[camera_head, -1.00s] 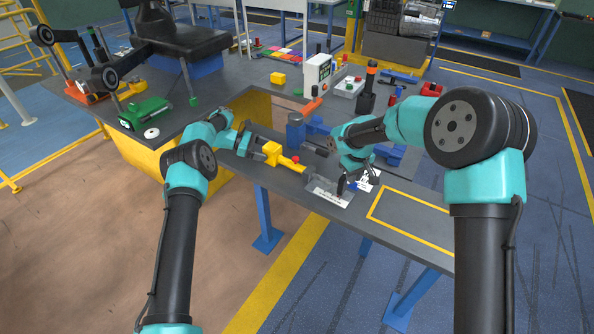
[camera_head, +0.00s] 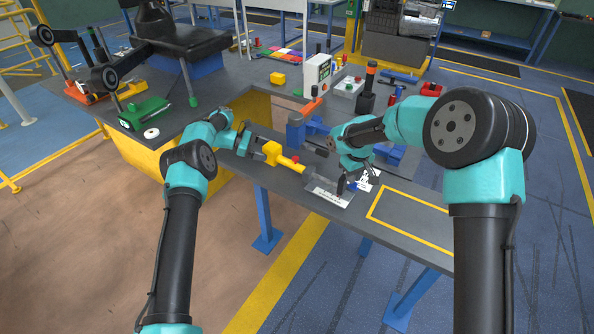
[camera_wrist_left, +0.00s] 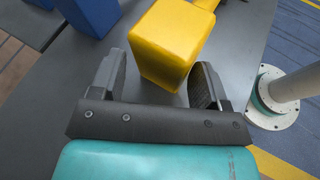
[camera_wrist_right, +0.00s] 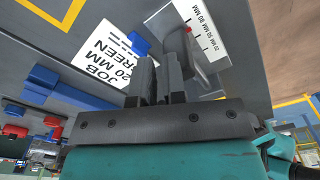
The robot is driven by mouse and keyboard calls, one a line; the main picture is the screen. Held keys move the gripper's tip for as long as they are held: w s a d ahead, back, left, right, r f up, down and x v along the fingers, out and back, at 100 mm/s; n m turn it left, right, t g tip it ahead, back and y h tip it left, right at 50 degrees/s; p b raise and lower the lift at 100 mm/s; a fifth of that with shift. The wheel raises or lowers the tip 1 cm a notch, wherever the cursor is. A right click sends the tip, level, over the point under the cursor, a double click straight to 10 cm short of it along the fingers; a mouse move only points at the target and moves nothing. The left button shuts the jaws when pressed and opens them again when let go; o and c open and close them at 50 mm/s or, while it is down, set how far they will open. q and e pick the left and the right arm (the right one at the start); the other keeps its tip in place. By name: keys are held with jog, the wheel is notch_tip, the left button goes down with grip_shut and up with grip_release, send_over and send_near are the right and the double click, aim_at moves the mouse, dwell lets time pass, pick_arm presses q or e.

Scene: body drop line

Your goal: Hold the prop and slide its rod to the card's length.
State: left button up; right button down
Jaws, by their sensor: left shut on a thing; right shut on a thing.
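The prop has a yellow block (camera_head: 271,151) with a yellow arm (camera_head: 291,164) reaching right. My left gripper (camera_head: 256,150) is shut on the block, which also shows between its fingers in the left wrist view (camera_wrist_left: 170,45). A red ball (camera_head: 296,158) shows beside the arm. My right gripper (camera_wrist_right: 160,75) is shut on a small grey piece, mostly hidden by its fingers; I cannot tell whether it is the rod. The white card (camera_wrist_right: 113,55) reads JOB 20 MM GREEN. A ruler strip (camera_wrist_right: 207,35) with MM marks lies beside the right fingers.
A yellow outlined area (camera_head: 410,222) is bare at the bench's right. Behind stand a blue fixture (camera_head: 295,132), a white box (camera_head: 317,70) and a green device (camera_head: 144,112). A white ring (camera_head: 151,133) lies at left.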

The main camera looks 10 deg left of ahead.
aim_at(344, 178)
jog(key=shift+g, duration=0.3)
jog(key=shift+w+a+f, duration=0.2)
jog(key=shift+a+f, duration=0.6)
jog(key=shift+a, duration=0.2)
jog(key=shift+w+a+f, duration=0.15)
jog(key=shift+a+f, duration=0.65)
jog(key=shift+a, duration=0.2)
jog(key=shift+d, duration=0.15)
jog(key=shift+s+d, duration=0.2)
jog(key=shift+d, duration=0.2)
jog(key=shift+r, duration=0.1)
jog(key=shift+w+a+r, duration=0.1)
jog(key=shift+w+r, duration=0.05)
jog(key=shift+r, duration=1.7)
jog(key=shift+w+r, duration=0.1)
jog(key=shift+r, duration=1.75)
